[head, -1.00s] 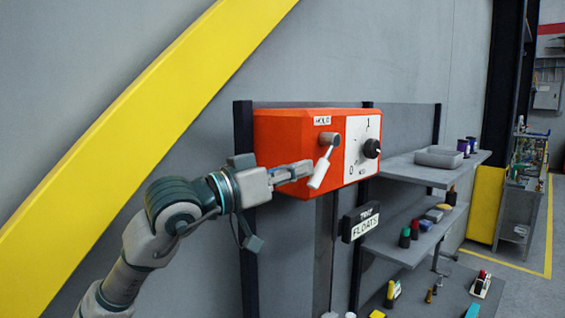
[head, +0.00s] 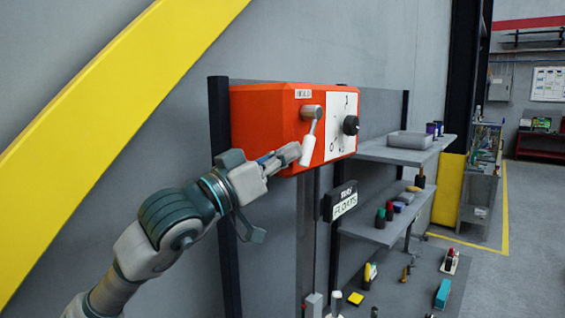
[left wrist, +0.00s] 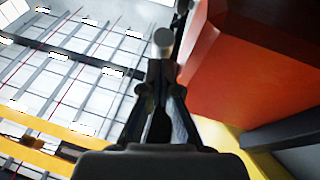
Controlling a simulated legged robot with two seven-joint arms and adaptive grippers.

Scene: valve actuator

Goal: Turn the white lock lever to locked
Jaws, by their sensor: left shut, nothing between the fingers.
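The white lock lever (head: 308,150) hangs downward from a grey round pivot on the front of the orange box (head: 262,112), its lower end slightly to the left. My left gripper (head: 294,151) is shut and empty, with its fingertips just left of the lever's lower half. I cannot tell whether they touch it. In the left wrist view, my shut left gripper (left wrist: 162,72) points at a pale round-ended piece (left wrist: 163,40), probably the lever, beside the orange box (left wrist: 250,65). My right gripper is not in view.
A black knob (head: 350,125) sits on the white dial plate right of the lever. A FLOATS sign (head: 344,203) hangs below the box. Shelves (head: 385,232) with small items stand to the right. A yellow beam (head: 110,120) crosses the wall at left.

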